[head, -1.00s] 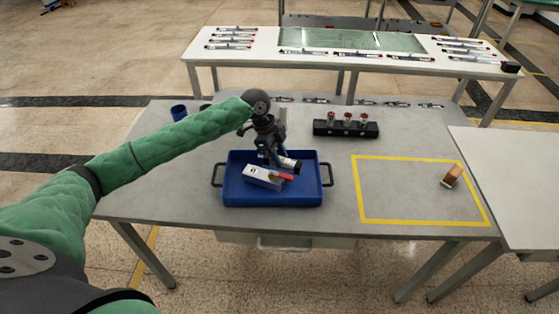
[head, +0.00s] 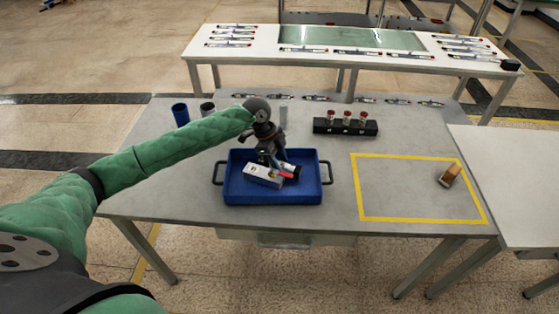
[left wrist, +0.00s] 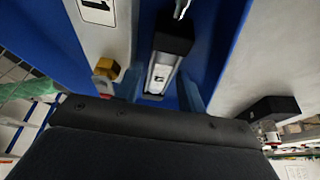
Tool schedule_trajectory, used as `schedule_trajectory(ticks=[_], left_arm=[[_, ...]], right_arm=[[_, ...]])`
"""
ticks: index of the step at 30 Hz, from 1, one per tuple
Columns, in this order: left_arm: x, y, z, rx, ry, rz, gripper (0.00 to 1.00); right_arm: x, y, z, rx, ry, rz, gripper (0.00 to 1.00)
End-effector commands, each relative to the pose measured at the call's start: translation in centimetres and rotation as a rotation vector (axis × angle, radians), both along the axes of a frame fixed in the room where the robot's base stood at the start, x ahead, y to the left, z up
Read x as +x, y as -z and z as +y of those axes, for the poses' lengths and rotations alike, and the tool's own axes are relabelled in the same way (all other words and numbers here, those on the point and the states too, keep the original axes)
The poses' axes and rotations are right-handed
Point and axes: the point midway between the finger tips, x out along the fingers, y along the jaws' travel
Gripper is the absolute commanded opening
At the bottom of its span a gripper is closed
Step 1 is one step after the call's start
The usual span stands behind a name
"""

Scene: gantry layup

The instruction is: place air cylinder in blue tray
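The blue tray (head: 230,192) stands on the grey table. The air cylinder (head: 291,169), with dark ends and a silver body, is inside the tray's outline at its right half. In the left wrist view the cylinder (left wrist: 163,68) lies slanted between my two fingers, with narrow gaps beside it. My left gripper (head: 272,160) points down over the tray and looks open around the cylinder. Its fingers also show in the left wrist view (left wrist: 160,88). My right gripper is not in view.
A silver block (head: 262,175) with a red part beside it lies in the tray, left of the cylinder. A black rack (head: 345,128) with red-topped pieces stands behind right. Dark cups (head: 180,114) stand back left.

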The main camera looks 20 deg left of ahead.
Motion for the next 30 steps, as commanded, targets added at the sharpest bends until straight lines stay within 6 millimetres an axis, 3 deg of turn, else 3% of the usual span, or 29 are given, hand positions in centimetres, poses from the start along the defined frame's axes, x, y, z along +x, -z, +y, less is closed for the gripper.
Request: schedule_trajectory(ticks=[7, 12, 21, 30], left_arm=[[0.1, -1.1, 0.4, 0.001, -0.001, -0.003, 0.40], [0.2, -3.6, 1.5, 0.001, -0.001, -0.004, 0.40], [0.2, -8.8, 3.6, 0.001, 0.000, -0.002, 0.40], [0.2, -11.2, 4.5, 0.000, 0.000, 0.000, 0.40]], right_arm=[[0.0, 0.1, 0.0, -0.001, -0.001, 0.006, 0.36], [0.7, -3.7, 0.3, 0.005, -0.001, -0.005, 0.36], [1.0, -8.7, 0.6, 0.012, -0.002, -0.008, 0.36], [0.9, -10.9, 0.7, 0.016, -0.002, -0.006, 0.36]])
